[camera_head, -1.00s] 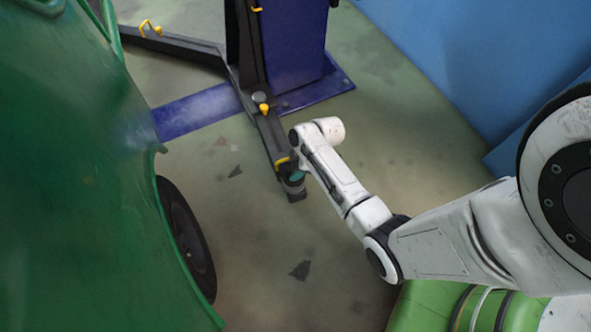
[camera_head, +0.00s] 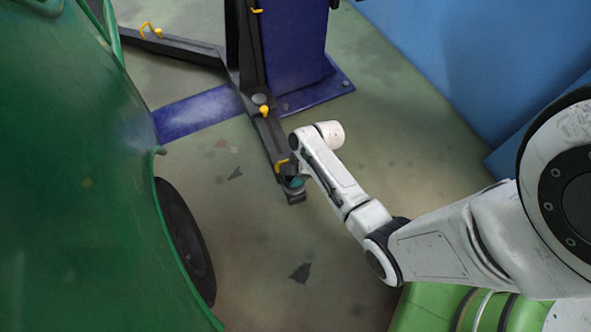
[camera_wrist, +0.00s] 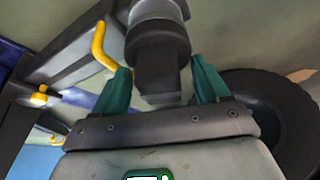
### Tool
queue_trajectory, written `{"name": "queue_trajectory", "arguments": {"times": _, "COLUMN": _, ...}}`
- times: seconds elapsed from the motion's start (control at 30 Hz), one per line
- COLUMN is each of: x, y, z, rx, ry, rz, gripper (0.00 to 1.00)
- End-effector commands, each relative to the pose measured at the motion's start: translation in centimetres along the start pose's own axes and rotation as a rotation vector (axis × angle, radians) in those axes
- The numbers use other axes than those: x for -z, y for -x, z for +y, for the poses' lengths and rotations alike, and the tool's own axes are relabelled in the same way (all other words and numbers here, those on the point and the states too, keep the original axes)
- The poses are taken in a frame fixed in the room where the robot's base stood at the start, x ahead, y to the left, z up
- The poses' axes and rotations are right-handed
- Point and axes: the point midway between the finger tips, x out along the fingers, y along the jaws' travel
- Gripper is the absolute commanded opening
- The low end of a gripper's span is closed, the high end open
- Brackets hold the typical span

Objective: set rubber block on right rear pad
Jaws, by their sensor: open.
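My gripper (camera_wrist: 161,90) is open in the wrist view, with one teal finger on each side of a dark block (camera_wrist: 160,80). I take this to be the rubber block; gaps show between it and the fingers. It meets a round grey, stepped piece (camera_wrist: 157,22), which looks like the pad. Contact between them is hard to judge. In the head view my gripper is small at the tip of the black lift arm (camera_head: 269,130), its teal finger partly hidden by my own arm. Block and pad are hard to separate there.
A green vehicle body (camera_head: 70,170) fills the left, with its black tyre (camera_head: 185,240) near the lift arm's tip. A blue lift post (camera_head: 296,45) stands behind. A yellow handle (camera_wrist: 104,45) is close beside the pad. Open floor (camera_head: 300,285) lies in front.

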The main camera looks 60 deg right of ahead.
Motion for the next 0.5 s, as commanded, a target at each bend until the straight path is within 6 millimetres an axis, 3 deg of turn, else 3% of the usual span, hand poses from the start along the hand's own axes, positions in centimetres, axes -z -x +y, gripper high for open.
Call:
{"name": "queue_trajectory", "arguments": {"times": 0.17, "x": 0.2, "y": 2.1, "z": 0.0, "rx": -0.001, "ry": -0.002, "rz": 0.000, "gripper": 0.74}}
{"name": "queue_trajectory", "arguments": {"times": 0.5, "x": 0.3, "y": 9.1, "z": 0.0, "rx": -0.002, "ry": -0.001, "rz": 0.001, "gripper": 0.74}}
